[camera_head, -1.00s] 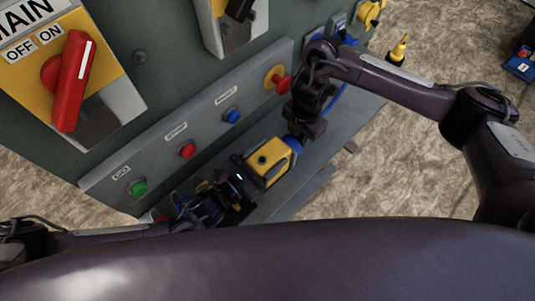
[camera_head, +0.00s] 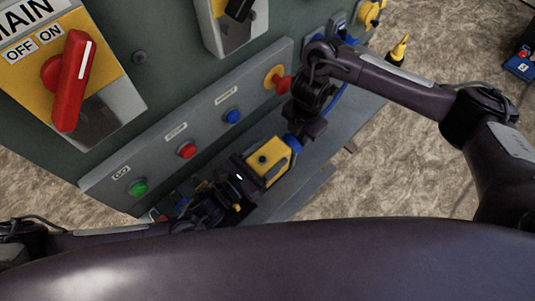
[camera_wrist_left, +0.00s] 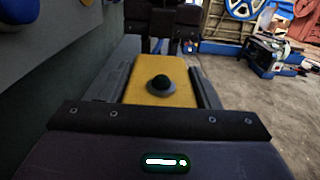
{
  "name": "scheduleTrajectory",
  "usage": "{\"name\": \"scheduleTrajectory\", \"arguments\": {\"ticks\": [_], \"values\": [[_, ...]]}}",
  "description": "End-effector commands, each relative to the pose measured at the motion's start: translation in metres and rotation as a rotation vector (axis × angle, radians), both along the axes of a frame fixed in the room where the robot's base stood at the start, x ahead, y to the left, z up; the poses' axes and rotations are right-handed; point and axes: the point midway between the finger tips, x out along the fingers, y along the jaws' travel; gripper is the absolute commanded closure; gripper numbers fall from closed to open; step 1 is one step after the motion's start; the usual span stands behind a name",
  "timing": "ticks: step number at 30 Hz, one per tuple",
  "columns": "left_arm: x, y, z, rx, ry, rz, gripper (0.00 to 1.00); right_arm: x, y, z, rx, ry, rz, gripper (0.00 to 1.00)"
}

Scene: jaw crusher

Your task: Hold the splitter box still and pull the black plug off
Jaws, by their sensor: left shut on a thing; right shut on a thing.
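The yellow splitter box (camera_head: 265,163) lies at an angle above the grey ledge in the head view. It also shows in the left wrist view (camera_wrist_left: 160,73), with a round dark knob on its top face. My left gripper (camera_head: 252,170) is shut on the near end of the box, one finger along each side. A blue socket end (camera_head: 292,142) sits at the far end of the box. My right gripper (camera_head: 301,132) is shut at this blue end. The black plug is hidden between its dark fingers and cannot be told apart from them.
The crusher's panel stands close on the left, with a red main switch (camera_head: 72,80) and green (camera_head: 139,188), red (camera_head: 187,151) and blue (camera_head: 232,116) buttons. A red mushroom button (camera_head: 282,84) is near my right gripper. A blue cable (camera_head: 345,93) runs behind it.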

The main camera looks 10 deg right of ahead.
Motion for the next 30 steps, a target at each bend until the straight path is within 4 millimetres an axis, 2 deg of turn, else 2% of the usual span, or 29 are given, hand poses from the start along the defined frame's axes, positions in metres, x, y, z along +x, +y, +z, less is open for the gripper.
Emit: {"name": "scheduleTrajectory", "arguments": {"ticks": [30], "values": [[-0.001, 0.0, 0.0, 0.0, 0.0, -0.001, 0.85, 0.02, -0.026, 0.0, -0.002, -0.002, -0.004, 0.97]]}}
